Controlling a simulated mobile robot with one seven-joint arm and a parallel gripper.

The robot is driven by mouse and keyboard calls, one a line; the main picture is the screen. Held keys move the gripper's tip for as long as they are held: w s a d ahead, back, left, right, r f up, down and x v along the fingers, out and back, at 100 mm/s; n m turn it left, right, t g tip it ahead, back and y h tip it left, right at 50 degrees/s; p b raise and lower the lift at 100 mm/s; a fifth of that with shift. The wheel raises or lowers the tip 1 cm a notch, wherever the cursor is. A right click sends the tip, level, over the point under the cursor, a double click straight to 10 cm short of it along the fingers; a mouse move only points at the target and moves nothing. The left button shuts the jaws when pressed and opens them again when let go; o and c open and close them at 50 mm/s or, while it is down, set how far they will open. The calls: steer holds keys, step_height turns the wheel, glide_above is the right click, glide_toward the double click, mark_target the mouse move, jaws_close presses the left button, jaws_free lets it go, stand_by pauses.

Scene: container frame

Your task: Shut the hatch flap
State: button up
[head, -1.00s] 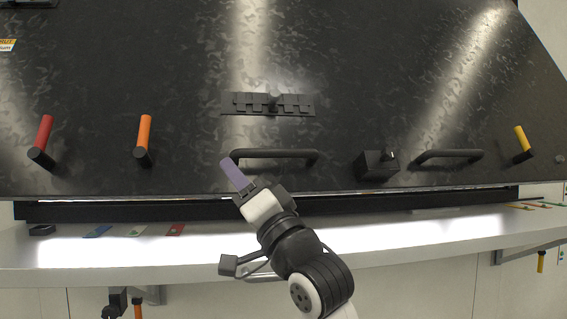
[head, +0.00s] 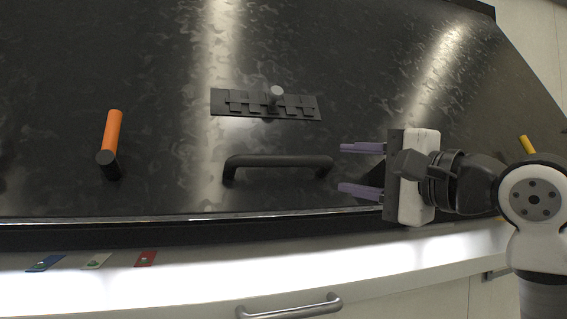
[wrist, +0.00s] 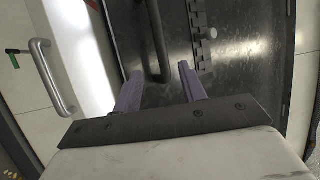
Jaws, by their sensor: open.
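The hatch flap (head: 160,60) appears to be the large dark, mottled panel across the head view; it also fills the upper middle of the wrist view (wrist: 235,65). A black bar handle (head: 278,161) sits near its lower edge. My gripper (head: 342,168) is open and empty, its two purple fingers pointing left toward the handle's right end. In the wrist view the handle (wrist: 157,40) lies ahead, lined up between the fingertips (wrist: 158,75). I see no finger touching it. I cannot tell how far the flap stands from its frame.
A hinge-like plate with a knob (head: 265,104) is above the handle. An orange lever (head: 111,140) stands at left and a yellow one (head: 527,144) at right. Below are a bright ledge (head: 200,262) with coloured cards and a metal drawer handle (head: 290,307).

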mark_target(299, 162)
steer(key=p+x, duration=0.3)
steer(key=x, duration=1)
steer(key=shift+w, duration=0.2)
jaws_close()
